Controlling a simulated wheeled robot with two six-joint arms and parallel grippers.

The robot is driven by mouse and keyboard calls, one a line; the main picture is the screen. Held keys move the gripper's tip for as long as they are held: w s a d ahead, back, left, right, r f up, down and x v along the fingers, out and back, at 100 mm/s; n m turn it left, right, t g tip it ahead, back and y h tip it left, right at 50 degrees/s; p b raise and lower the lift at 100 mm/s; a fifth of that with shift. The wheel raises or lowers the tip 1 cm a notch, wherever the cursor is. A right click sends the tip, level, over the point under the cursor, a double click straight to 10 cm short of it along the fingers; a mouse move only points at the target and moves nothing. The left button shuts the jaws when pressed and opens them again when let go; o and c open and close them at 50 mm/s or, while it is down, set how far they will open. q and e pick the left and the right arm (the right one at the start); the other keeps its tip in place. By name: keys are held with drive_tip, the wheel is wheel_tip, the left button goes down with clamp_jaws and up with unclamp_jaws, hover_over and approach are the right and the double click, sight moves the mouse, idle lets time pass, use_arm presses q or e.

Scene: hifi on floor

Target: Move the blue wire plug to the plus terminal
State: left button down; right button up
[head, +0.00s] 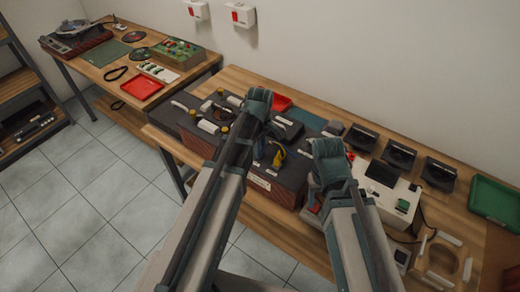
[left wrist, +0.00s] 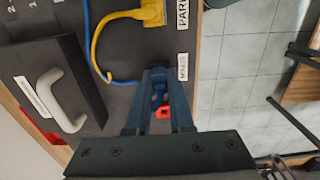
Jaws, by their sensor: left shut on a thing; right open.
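My left gripper (head: 258,98) is over the dark hi-fi box (head: 290,185) on the bench. In the left wrist view its fingers (left wrist: 160,82) are shut on the blue wire plug (left wrist: 159,92), which is mostly hidden between them. They are beside a white label that seems to read MINUS (left wrist: 183,67). A blue wire (left wrist: 90,45) runs over the dark panel near the fingers. A yellow plug (left wrist: 152,13) with a yellow wire sits by a label starting PARK (left wrist: 183,14). I cannot make out the plus terminal. My right gripper (head: 328,153) is open and empty to the right.
A grey handle (left wrist: 60,100) stands on a dark block. A white meter-like box (head: 385,195), several black holders (head: 398,155) and a green tray (head: 495,203) are to the right. A second bench with a red tray (head: 141,87) is at the left. The tiled floor in front is clear.

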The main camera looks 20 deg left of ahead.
use_arm(q)
drive_tip(key=shift+r+p, duration=0.65)
drive_tip(key=shift+r, duration=0.05)
use_arm(e)
drive_tip(key=shift+r, duration=0.65)
use_arm(q)
drive_tip(key=shift+r+p, duration=1.6)
use_arm(e)
wheel_tip(320, 180, up, 3)
drive_tip(key=shift+r, duration=0.1)
